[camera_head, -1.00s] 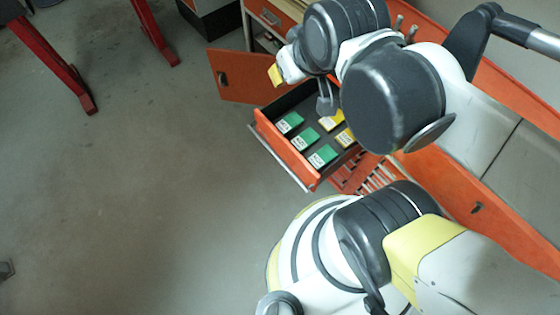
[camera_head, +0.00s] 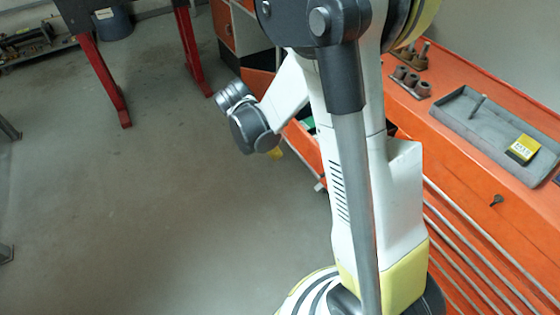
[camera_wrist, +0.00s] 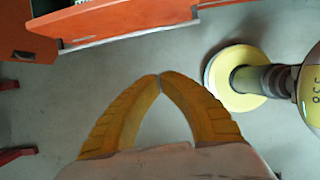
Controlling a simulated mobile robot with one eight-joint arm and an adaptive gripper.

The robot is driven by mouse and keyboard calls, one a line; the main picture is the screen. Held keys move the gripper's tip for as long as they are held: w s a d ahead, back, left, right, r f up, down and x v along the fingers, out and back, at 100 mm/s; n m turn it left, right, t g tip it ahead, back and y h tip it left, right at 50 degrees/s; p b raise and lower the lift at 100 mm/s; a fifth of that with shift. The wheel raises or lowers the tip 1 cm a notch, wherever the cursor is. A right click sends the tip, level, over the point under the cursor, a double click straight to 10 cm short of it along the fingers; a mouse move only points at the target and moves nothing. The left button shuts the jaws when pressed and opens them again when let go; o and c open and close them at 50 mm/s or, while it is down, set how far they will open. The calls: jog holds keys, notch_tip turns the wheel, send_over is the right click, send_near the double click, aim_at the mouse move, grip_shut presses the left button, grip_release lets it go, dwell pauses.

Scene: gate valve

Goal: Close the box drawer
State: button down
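In the head view only a yellow bit of my gripper (camera_head: 275,154) shows below the wrist.
The orange bench top (camera_head: 445,75) holds a grey tray (camera_head: 480,125). Red table legs (camera_head: 105,80) stand at back left. Floor left is clear.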

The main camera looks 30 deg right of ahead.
jog(key=d+f+b, duration=0.5)
jog(key=d+f, duration=0.3)
jog(key=f, duration=0.1)
jog(key=shift+w, duration=0.2)
